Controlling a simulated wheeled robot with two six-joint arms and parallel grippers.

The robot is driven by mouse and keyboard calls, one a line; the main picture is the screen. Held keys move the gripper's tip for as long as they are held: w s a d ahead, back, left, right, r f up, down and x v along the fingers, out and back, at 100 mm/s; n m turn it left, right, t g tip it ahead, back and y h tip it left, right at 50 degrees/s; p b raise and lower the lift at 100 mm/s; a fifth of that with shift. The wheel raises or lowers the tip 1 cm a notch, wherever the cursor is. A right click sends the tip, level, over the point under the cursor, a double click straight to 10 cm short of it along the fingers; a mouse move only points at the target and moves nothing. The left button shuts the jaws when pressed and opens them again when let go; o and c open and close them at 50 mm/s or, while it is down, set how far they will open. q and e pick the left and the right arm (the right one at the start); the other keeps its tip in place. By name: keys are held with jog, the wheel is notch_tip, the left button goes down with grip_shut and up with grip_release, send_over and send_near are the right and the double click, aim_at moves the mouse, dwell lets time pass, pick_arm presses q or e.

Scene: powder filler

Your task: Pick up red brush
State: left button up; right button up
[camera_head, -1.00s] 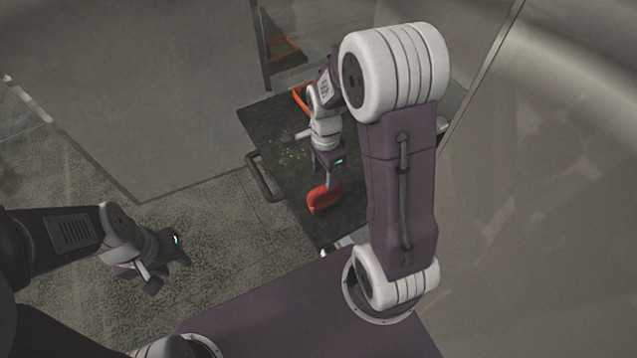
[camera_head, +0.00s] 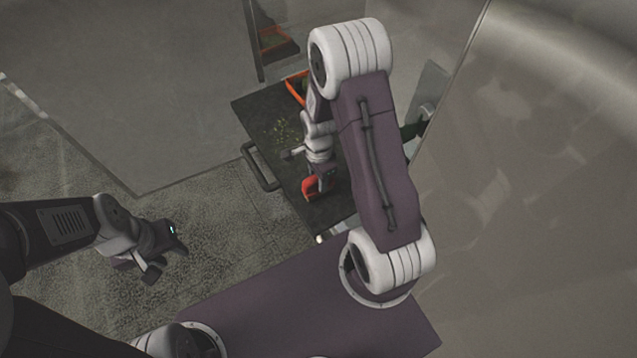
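The red brush (camera_head: 309,190) lies on the dark cart top (camera_head: 325,212), near its front edge. My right gripper (camera_head: 321,184) points down right at the brush, covering its right part. The fingers overlap the brush in the picture, and I cannot tell whether they are closed on it. My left gripper (camera_head: 166,266) is away to the lower left, above the floor. Its fingers look apart with nothing between them.
An orange-rimmed container (camera_head: 295,90) stands at the cart's back, partly hidden by my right arm. Yellowish powder (camera_head: 286,137) is scattered on the cart top. A handle (camera_head: 261,167) sticks out on the cart's left side. A glass panel stands behind.

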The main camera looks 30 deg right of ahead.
grip_shut()
jog(key=shift+r, duration=0.1)
jog(key=shift+r, duration=0.1)
jog(key=shift+r, duration=0.35)
notch_tip(320, 180, up, 3)
jog(key=shift+w+f+b, duration=0.1)
jog(key=shift+w+b, duration=0.05)
jog(key=shift+b, duration=0.3)
jog(key=s+a+r+b, duration=0.1)
jog(key=s+a+r, duration=0.3)
jog(key=s+r, duration=0.3)
jog(key=s, duration=0.4)
jog(key=shift+s+a, duration=0.15)
jog(key=shift+r, duration=0.1)
